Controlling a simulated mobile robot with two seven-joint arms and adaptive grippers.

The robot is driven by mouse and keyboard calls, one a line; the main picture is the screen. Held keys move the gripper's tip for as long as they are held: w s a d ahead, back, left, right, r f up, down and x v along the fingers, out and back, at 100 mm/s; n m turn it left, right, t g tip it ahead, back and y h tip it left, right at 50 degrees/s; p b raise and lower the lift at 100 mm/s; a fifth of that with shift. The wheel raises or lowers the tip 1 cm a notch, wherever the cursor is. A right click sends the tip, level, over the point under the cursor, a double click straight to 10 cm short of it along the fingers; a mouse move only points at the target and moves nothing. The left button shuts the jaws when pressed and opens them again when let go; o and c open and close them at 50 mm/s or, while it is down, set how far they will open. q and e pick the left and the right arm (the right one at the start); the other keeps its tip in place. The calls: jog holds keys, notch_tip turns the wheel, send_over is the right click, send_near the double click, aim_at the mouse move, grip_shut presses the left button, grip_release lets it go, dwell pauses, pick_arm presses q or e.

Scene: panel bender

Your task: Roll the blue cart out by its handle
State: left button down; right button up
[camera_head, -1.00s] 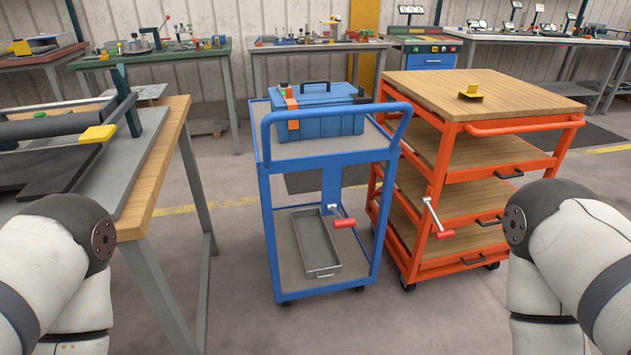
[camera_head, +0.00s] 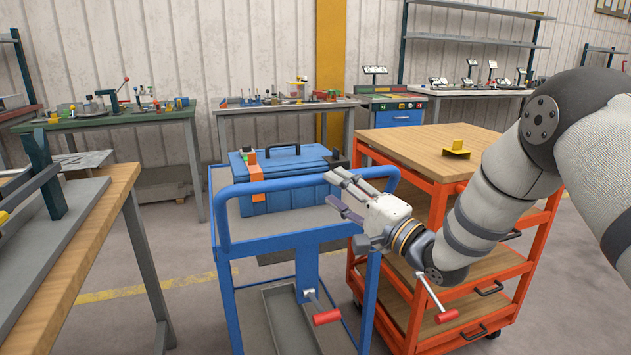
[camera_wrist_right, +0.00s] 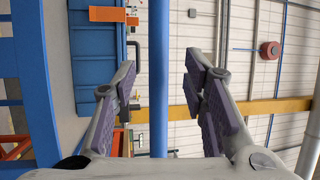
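The blue cart (camera_head: 229,300) stands in the middle of the head view, between a wooden-topped bench and an orange cart. Its blue handle (camera_head: 275,185) runs across the near top side. My right gripper (camera_head: 337,192) is at the right part of this handle. Its fingers are apart, one above and one below the bar. In the right wrist view the handle bar (camera_wrist_right: 158,120) passes between the open fingers (camera_wrist_right: 160,85), with gaps on both sides. My left gripper is out of view.
A blue toolbox (camera_head: 290,180) sits on the cart's top, and a grey tray (camera_head: 290,320) on its lower shelf. The orange cart (camera_head: 410,165) stands close on the right, the wooden bench (camera_head: 95,215) on the left. Red-ended levers (camera_head: 326,317) stick out between.

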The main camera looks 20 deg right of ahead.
aim_at(324, 183)
jog(key=x, duration=0.5)
jog(key=shift+w+a+f, duration=0.1)
jog(key=shift+w+a, duration=0.05)
jog(key=shift+w, duration=0.25)
grip_shut()
